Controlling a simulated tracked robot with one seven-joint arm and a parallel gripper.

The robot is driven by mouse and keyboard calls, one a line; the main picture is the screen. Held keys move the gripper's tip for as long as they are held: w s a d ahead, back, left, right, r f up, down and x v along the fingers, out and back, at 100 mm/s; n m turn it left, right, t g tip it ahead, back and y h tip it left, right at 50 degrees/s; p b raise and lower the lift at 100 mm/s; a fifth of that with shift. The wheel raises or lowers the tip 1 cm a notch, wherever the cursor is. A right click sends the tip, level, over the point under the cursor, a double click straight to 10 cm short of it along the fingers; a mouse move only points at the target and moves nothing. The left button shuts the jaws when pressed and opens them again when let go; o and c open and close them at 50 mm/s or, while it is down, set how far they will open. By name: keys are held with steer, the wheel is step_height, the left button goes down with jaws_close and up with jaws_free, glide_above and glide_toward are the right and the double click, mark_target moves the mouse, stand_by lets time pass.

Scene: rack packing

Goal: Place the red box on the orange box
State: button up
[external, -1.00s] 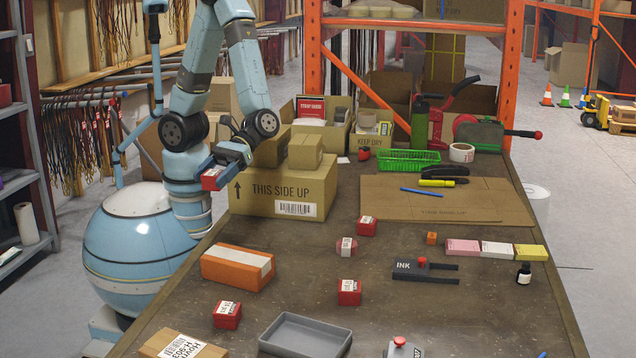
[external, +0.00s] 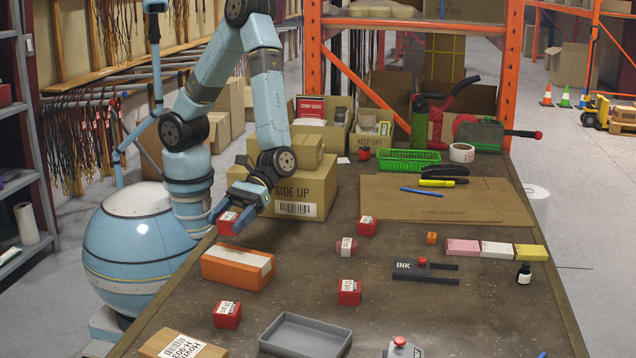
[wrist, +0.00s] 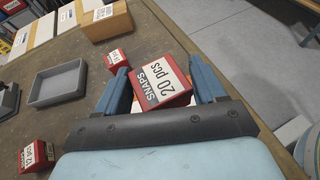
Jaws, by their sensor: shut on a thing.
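The orange box (external: 237,266) lies on the left part of the table, with a white label strip along its top. My gripper (external: 228,222) is shut on a red box (external: 228,217) and holds it above and behind the orange box, apart from it. In the wrist view the held red box (wrist: 162,80) sits between the two blue fingers (wrist: 163,92), its white label reading "SNAPS 20 pcs". Other red boxes stand on the table: one in front of the orange box (external: 227,315), and others to the right (external: 349,291) (external: 367,226). The orange box is mostly hidden in the wrist view.
A large cardboard box (external: 315,192) stands behind my gripper. A grey tray (external: 305,337) and a labelled cardboard box (external: 182,345) are at the front.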

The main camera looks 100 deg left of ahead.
mark_target(231, 235)
steer(key=shift+w+d+f, duration=0.35)
steer(key=shift+w+f, duration=0.05)
steer(key=shift+f, duration=0.25)
steer(key=shift+w+d+f, duration=0.35)
steer(key=shift+f, duration=1.8)
steer(key=o, duration=1.1)
steer(key=shift+f, duration=0.1)
steer(key=v, duration=1.2)
steer(key=s+a+r+m+t+y, duration=0.3)
steer(key=a+r, duration=0.5)
steer(key=a, duration=0.5)
steer(key=s+a+r+m+t+y, duration=0.4)
steer(key=s+a+r, duration=0.4)
steer(key=a, duration=0.5)
steer(key=s+a+r+m+t+y, duration=0.3)
steer(key=s+a+r+m+y, duration=0.2)
steer(key=a+r, duration=0.4)
steer(key=a+m, duration=0.1)
steer(key=a, duration=0.3)
steer(key=shift+s+r+m+y, duration=0.3)
steer(key=shift+s+m, duration=0.05)
steer(key=shift+m, duration=0.05)
